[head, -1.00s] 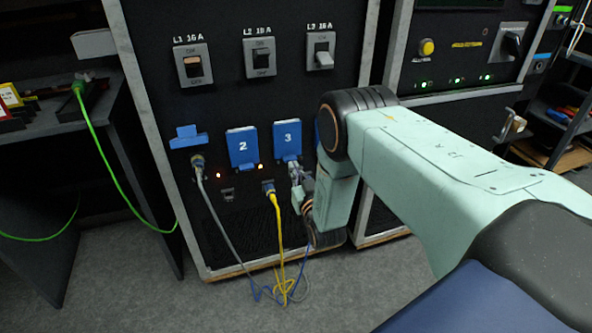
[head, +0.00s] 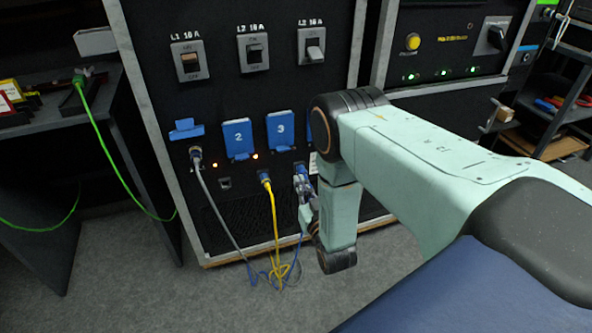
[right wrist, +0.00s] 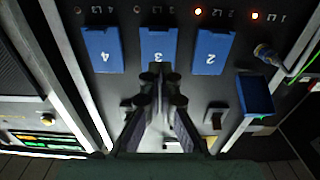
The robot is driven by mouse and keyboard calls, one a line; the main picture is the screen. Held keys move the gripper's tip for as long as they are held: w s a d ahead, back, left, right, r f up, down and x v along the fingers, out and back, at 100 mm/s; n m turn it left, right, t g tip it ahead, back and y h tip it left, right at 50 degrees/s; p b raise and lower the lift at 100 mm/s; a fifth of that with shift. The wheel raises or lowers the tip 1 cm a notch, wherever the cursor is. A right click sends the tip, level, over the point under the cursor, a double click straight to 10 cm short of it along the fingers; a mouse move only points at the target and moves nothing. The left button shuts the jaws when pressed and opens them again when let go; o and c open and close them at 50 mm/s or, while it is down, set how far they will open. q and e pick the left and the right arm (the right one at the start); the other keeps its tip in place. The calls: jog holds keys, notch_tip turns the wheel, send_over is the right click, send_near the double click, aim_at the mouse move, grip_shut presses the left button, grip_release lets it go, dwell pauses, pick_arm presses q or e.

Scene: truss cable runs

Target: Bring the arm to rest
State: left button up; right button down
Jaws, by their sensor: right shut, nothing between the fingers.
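My right arm comes in from the right of the head view and bends down in front of the black power panel (head: 215,105). My right gripper (head: 302,178) is near the panel, below the blue cover marked 3 (head: 280,129), and partly hidden by my arm. In the right wrist view, its fingers (right wrist: 155,72) are together with nothing between them, in front of the lower part of cover 3 (right wrist: 158,42). Whether it touches the panel I cannot tell. My left gripper is not in view.
A grey cable (head: 218,212) and a yellow cable (head: 273,215) are plugged into the panel and hang to the floor. Cover 2 (head: 237,139) is down. Switches sit above. A side table (head: 50,125) with a green cable stands left, a shelf (head: 570,120) right.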

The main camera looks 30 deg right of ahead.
jog(key=shift+s+f, duration=0.25)
jog(key=shift+s, duration=0.35)
jog(key=shift+a, duration=0.1)
jog(key=s+a+f+g+y, duration=0.1)
jog(key=s+a+f+g, duration=0.2)
jog(key=s+f+g, duration=0.3)
jog(key=s+a+f+g+y, duration=0.2)
jog(key=s+f+g, duration=0.2)
jog(key=s+f, duration=0.35)
jog(key=s+a+r+g, duration=0.2)
jog(key=s, duration=0.5)
jog(key=s+a+r+n+g+y+p, duration=0.1)
jog(key=s+a+r+g, duration=0.1)
jog(key=s, duration=0.5)
jog(key=s+a+r+n+g, duration=0.1)
jog(key=s+a+r+g, duration=0.1)
jog(key=s, duration=0.5)
jog(key=shift+s+a+r+g, duration=0.3)
jog(key=shift+r+g, duration=0.3)
jog(key=shift+g, duration=0.4)
